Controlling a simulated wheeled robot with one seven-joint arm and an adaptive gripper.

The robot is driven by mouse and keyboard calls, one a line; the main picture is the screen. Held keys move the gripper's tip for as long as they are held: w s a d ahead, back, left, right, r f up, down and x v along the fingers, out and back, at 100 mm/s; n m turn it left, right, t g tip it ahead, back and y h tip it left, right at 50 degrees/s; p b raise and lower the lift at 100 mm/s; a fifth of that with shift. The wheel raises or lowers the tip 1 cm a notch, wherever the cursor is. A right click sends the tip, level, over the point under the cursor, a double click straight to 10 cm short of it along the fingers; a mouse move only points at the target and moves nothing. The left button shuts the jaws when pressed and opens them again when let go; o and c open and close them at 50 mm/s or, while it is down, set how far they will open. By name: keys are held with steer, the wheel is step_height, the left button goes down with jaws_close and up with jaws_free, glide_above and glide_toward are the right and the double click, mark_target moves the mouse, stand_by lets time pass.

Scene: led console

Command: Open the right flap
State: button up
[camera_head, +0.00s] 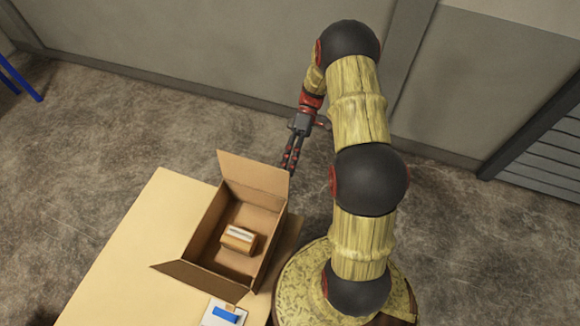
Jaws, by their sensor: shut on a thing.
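An open brown cardboard box (208,236) stands on the light table. Its far flap (254,176) stands up, tilted outward. Its near-left flap (188,281) is spread outward and low. A darker brown panel (287,240) slopes out along the box's right side. My gripper (288,168) comes down from behind, at the right upper corner of the far flap. Its fingers are close together and shut on that flap's corner; the exact contact is small and hard to see. Inside the box lies a small tan block with a pale top (238,239).
A white item with a blue part (226,313) lies on the table (115,255) by the near side of the box. The table's left part is clear. My arm fills the right side. A grey wall (200,45) stands behind.

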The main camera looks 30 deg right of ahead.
steer(key=shift+d+f, duration=0.1)
steer(key=shift+f, duration=0.15)
steer(key=shift+c, duration=0.4)
steer(key=shift+w+d+r, duration=0.1)
steer(key=shift+d, duration=0.1)
steer(key=shift+c, duration=0.5)
steer(key=v, duration=1.1)
steer(key=shift+w+d+r, duration=0.2)
steer(key=shift+r, duration=0.15)
